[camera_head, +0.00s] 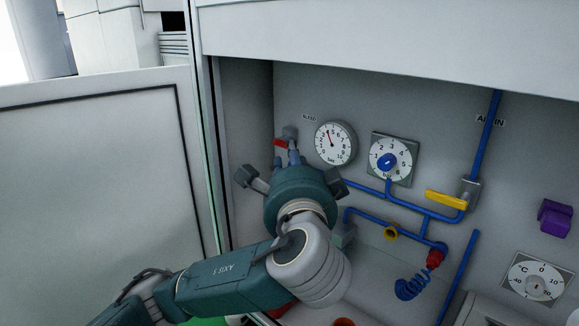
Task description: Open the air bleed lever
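The air bleed lever (281,143) is a small red handle on a grey valve block at the upper left of the back panel, beside a partly readable "BLEED" label (309,118). My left gripper (290,178) is just below the lever, with its dark fingers spread wide to either side. It looks open and empty. No contact with the lever shows, but the gripper body hides what lies directly behind it. Short blue pieces show between the lever and the gripper; I cannot tell what they belong to. My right gripper is not in view.
Right of the lever are a round gauge (335,143), a square dial with a blue knob (390,160), blue pipes (405,206), a yellow lever (445,200) and a purple block (556,217). The cabinet's left wall (245,120) and an open door (95,180) flank my arm.

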